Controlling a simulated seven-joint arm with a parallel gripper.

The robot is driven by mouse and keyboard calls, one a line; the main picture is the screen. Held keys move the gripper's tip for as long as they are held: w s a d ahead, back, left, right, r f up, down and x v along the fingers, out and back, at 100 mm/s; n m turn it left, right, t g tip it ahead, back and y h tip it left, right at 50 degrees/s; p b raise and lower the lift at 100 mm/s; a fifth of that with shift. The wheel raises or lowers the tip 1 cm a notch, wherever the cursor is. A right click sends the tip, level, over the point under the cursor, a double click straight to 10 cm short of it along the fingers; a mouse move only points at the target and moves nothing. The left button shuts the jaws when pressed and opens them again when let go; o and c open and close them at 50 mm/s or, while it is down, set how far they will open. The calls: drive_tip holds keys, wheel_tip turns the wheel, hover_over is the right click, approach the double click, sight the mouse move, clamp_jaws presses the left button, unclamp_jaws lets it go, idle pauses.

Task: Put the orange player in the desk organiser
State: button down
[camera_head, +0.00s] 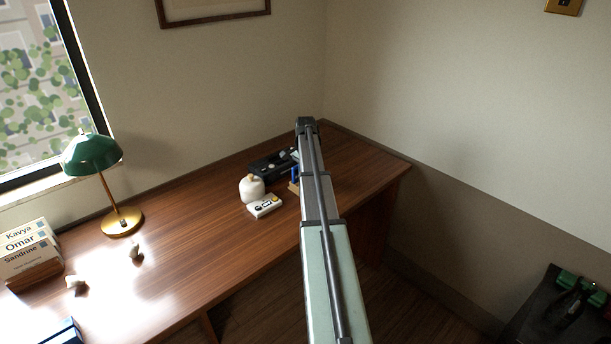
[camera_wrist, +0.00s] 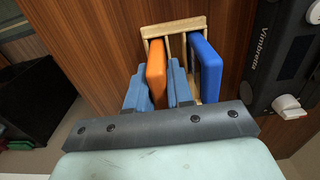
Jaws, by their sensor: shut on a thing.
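The orange player (camera_wrist: 156,72) is a flat slab held between the two blue-grey fingers of my gripper (camera_wrist: 158,88) in the wrist view. The desk organiser (camera_wrist: 172,28) is a light wooden rack with upright dividers. The far end of the orange player overlaps the organiser's left compartment; how deep it sits in there I cannot tell. A blue player (camera_wrist: 205,68) stands in the right compartment. In the head view my arm hides the orange player and most of the organiser (camera_head: 293,187); only a bit of blue and wood shows.
A black device (camera_wrist: 285,50) with a pale knob lies close right of the organiser. In the head view a white jar (camera_head: 251,188) and a white gadget (camera_head: 265,206) stand left of it. A green lamp (camera_head: 92,155) stands further left.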

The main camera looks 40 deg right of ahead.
drive_tip(key=c, duration=1)
unclamp_jaws()
drive_tip(key=shift+f, duration=0.1)
wheel_tip(320, 180, up, 12)
